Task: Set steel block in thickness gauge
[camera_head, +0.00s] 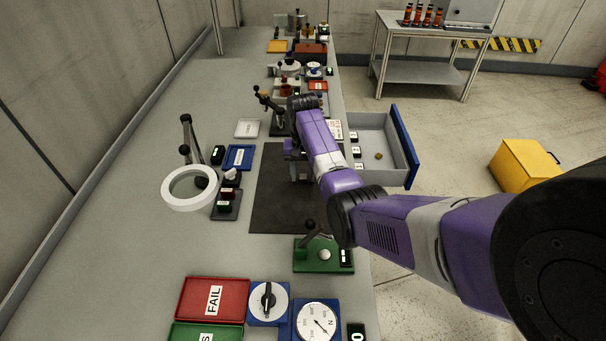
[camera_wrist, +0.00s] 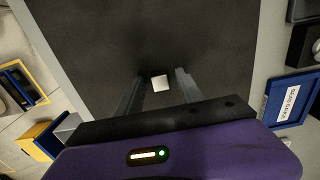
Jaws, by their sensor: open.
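A small bright square block, which looks like the steel block (camera_wrist: 160,83), lies on the dark mat (camera_wrist: 215,35). My gripper (camera_wrist: 160,74) is open above the mat, and the block shows between its two fingertips. The fingers stand apart from it on both sides; their height above the mat is hard to tell. In the head view my arm hides the block and most of my gripper (camera_head: 297,165). A green-based device (camera_head: 312,262) with a lever, a round silver piece and a small display stands at the mat's near edge. I cannot tell for sure that it is the thickness gauge.
An open drawer (camera_head: 405,150) with a blue front juts out at the right. A white ring magnifier (camera_head: 167,190) and a blue tray (camera_head: 239,168) stand left of the mat. A red FAIL tray (camera_head: 190,310) and dials are nearest. A black lever stand is beyond the mat.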

